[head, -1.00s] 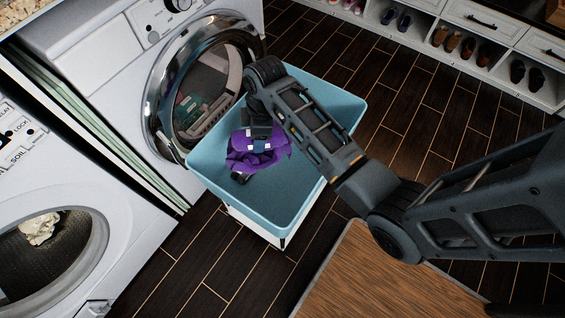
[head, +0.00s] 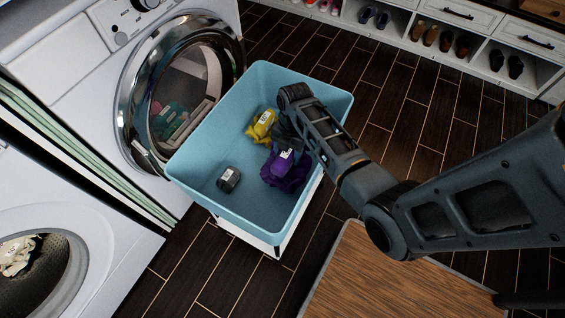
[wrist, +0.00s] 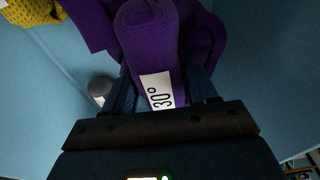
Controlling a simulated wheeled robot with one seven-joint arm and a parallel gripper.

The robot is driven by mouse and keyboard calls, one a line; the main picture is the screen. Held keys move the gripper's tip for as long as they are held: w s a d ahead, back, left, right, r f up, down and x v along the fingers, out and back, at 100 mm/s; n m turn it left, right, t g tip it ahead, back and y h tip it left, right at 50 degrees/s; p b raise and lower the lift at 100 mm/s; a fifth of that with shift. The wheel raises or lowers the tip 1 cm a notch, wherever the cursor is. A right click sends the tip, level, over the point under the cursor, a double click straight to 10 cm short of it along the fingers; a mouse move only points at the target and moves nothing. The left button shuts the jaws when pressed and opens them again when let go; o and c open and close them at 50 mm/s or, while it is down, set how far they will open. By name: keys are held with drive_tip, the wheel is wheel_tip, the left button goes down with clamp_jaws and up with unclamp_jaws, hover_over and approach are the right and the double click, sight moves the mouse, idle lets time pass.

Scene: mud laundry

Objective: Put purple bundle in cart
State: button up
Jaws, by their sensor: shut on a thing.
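The purple bundle (head: 287,171) is inside the blue cart (head: 197,168), toward its right side. In the wrist view the purple bundle (wrist: 152,45) is rolled cloth with a white "30°" tag, between my gripper's fingers. My gripper (head: 287,150) reaches into the cart from the right and is shut on the bundle. The fingers also show in the wrist view (wrist: 163,95). I cannot tell whether the bundle touches the cart floor.
A yellow bundle (head: 262,126) and a dark grey bundle (head: 229,179) lie in the cart. A wooden mat (head: 375,275) lies in front, and shoe shelves (head: 440,45) stand at the back.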

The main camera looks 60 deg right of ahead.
drive_tip(key=shift+f+b, duration=0.4)
drive_tip(key=shift+f, duration=2.5)
drive_tip(key=shift+f, duration=0.1)
drive_tip(key=o, duration=1.5)
drive_tip(key=r, duration=0.4)
drive_tip(key=d+r+p, duration=0.1)
drive_tip(key=r, duration=0.7)
drive_tip(key=shift+d+p, duration=0.35)
drive_tip(key=shift+d, duration=0.05)
